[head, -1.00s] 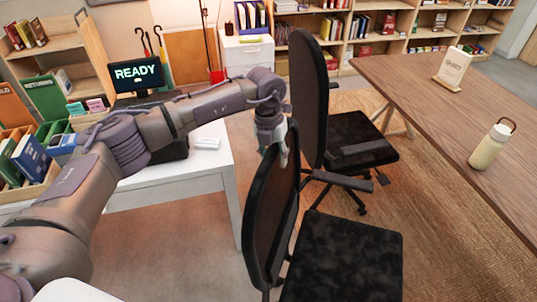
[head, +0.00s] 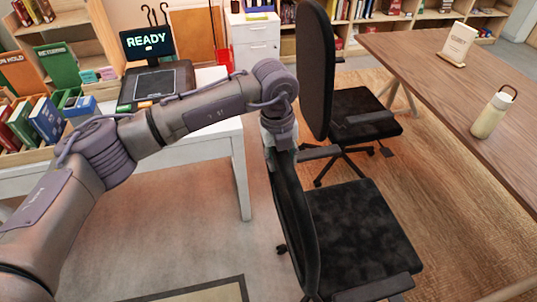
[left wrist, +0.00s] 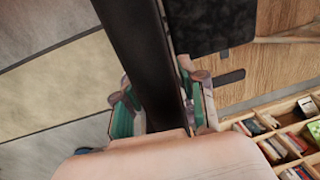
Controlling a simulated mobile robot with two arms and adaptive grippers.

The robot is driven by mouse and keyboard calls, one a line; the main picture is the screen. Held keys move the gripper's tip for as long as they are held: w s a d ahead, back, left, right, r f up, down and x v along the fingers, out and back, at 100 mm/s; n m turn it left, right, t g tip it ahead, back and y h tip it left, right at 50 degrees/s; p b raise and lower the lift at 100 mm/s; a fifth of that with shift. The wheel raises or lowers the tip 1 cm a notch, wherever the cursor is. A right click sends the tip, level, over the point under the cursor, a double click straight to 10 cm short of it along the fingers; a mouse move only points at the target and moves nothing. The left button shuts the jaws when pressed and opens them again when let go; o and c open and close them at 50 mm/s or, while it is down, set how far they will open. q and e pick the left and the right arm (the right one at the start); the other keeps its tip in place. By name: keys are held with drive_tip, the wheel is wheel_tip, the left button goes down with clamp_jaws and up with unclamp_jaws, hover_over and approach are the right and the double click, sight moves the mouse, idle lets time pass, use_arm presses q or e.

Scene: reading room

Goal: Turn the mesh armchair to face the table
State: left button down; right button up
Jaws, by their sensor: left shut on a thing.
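The near black armchair (head: 360,235) has a tall dark back (head: 292,225), a dark seat and armrests. Its back is at the left and its seat extends right, toward the wooden table (head: 475,85). My left gripper (head: 281,150) is at the top edge of this back, shut on it. In the left wrist view the gripper's fingers (left wrist: 165,108) straddle the dark back (left wrist: 145,50), one on each side. The seat corner (left wrist: 215,20) shows beyond. I cannot make out mesh clearly. My right gripper is not in view.
A second, similar black chair (head: 350,115) stands just behind, close to the held one. A white desk (head: 215,150) with a READY screen (head: 147,42) is at the left. A bottle (head: 493,114) and a sign (head: 458,44) stand on the table. Floor between desk and held chair is clear.

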use_arm(q)
drive_tip(key=shift+s, duration=0.2)
drive_tip(key=shift+f, duration=0.1)
drive_tip(key=c, duration=0.6)
unclamp_jaws()
drive_tip(key=shift+c, duration=0.2)
drive_tip(key=r, duration=0.8)
drive_tip(key=a+r, duration=0.1)
drive_tip(key=r, duration=0.3)
drive_tip(key=shift+s, duration=0.1)
